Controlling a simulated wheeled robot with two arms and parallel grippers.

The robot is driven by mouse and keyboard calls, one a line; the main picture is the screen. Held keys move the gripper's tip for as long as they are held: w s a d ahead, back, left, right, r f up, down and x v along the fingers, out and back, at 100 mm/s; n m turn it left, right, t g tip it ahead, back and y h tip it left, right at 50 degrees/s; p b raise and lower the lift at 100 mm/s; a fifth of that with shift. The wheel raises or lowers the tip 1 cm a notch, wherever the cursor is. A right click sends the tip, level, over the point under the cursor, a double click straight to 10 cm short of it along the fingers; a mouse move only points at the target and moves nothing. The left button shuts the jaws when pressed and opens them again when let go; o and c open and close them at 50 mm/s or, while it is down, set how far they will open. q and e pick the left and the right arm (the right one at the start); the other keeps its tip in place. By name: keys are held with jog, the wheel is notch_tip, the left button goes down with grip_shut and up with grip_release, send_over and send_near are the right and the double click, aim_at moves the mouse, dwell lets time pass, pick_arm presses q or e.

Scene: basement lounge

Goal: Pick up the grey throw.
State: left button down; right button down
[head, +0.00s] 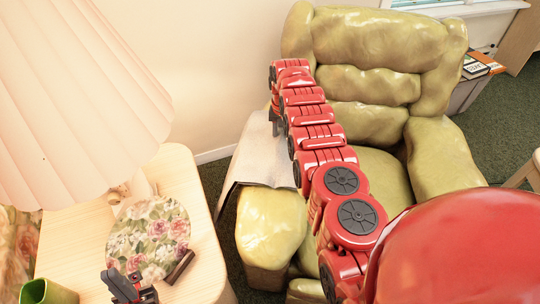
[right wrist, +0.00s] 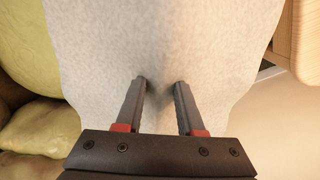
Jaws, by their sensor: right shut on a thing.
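The grey throw (head: 258,160) is a pale cloth draped over the left armrest of the green armchair (head: 370,88), its lower edge hanging at the front. In the right wrist view the throw (right wrist: 160,45) fills the middle. My right gripper (right wrist: 160,82) is shut on the throw, its two grey fingers a little apart with cloth at their tips. In the head view my red right arm reaches across the chair and largely hides this gripper. My left gripper (head: 128,286) is at the bottom left, over the side table; its finger gap is unclear.
The wooden side table (head: 85,235) holds a lamp with a pleated shade (head: 75,100), a floral round piece (head: 150,235), a small dark brown object (head: 180,267) and a green cup (head: 48,292). A box of books (head: 475,68) stands right of the chair.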

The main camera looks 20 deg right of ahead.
notch_tip(320, 180, up, 3)
jog(key=shift+w+a+r+p, duration=0.1)
jog(key=shift+w+p, duration=0.05)
jog(key=shift+p, duration=0.95)
notch_tip(320, 180, up, 7)
jog(key=shift+f, duration=0.1)
